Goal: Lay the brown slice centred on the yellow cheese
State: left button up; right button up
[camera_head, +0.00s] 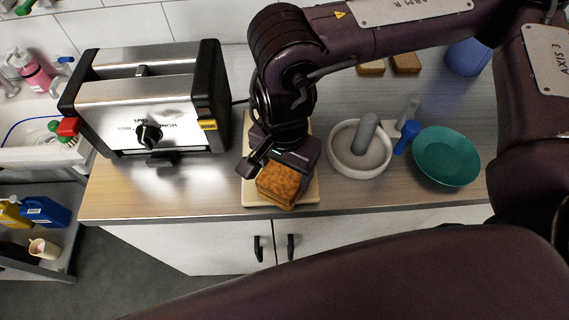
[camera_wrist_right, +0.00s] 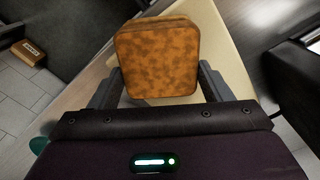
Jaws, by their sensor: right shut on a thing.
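The brown slice (camera_head: 283,182) is toasted and mottled, near the front edge of a pale board (camera_head: 306,190). My right gripper (camera_head: 279,164) is shut on it and reaches down over the board. In the right wrist view the slice (camera_wrist_right: 157,62) lies between the two fingers of my gripper (camera_wrist_right: 158,88), with the pale board (camera_wrist_right: 228,50) behind it. Another brown edge shows just beyond the slice, so a second piece seems to lie under or behind it. I see no yellow cheese; it may be hidden. My left gripper is not in view.
A steel toaster (camera_head: 150,110) stands left of the board. A white mortar (camera_head: 345,163) with a grey pestle and a teal bowl (camera_head: 447,157) stand to the right. Two bread pieces (camera_head: 405,63) lie at the back. The counter's front edge is close to the board.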

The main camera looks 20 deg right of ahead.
jog(key=shift+f, duration=0.15)
jog(key=o, duration=1)
jog(key=shift+o, duration=0.2)
jog(key=shift+r, duration=3.95)
